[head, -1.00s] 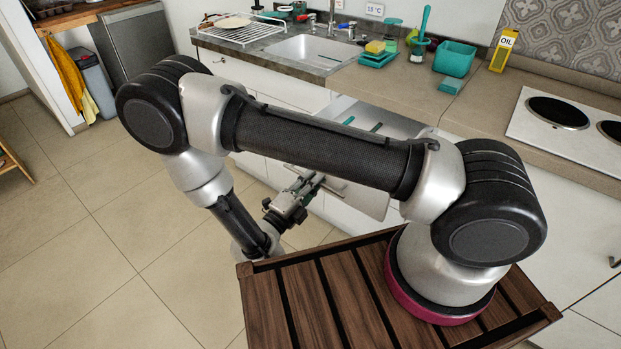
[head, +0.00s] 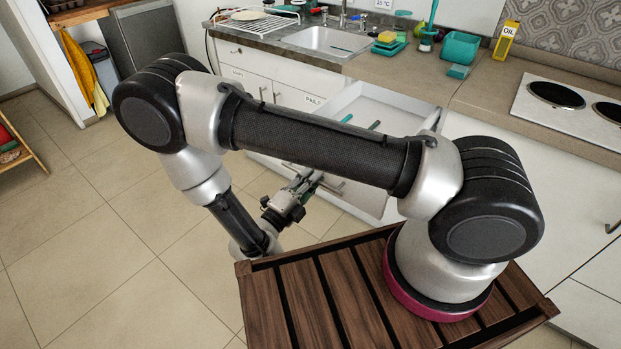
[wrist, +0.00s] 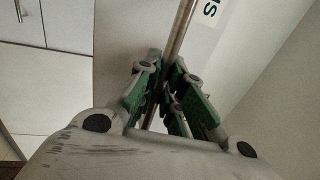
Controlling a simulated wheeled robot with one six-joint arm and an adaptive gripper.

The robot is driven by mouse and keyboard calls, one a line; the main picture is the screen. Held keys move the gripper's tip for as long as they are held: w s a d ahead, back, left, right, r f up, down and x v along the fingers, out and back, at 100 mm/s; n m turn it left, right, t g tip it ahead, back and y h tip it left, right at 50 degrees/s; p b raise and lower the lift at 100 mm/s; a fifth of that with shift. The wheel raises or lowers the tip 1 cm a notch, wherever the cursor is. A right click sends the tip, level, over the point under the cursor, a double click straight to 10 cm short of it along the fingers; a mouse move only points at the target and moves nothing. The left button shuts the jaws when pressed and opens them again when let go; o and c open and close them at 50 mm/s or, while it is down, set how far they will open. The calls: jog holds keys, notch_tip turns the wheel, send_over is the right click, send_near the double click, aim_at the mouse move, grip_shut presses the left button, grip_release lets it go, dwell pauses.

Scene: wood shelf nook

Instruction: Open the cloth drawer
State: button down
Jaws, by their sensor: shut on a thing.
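A white drawer (head: 392,104) stands pulled out from under the counter, its inside partly in view. Teal items lie in it, partly hidden by my arm. My gripper (head: 312,180) is at the drawer's front, low in front of the cabinets. In the wrist view, my gripper (wrist: 170,82) is shut around a metal bar handle (wrist: 182,28). A label (wrist: 209,12) on the white front beside the handle is cut off, so its word cannot be read.
White cabinet doors (head: 290,98) with bar handles and labels stand left of the drawer. The counter (head: 420,80) above holds a sink (head: 325,41), a teal bin (head: 460,47) and a hob (head: 565,96). The tiled floor at left is open.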

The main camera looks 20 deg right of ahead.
jog(key=c, duration=1.5)
grip_release()
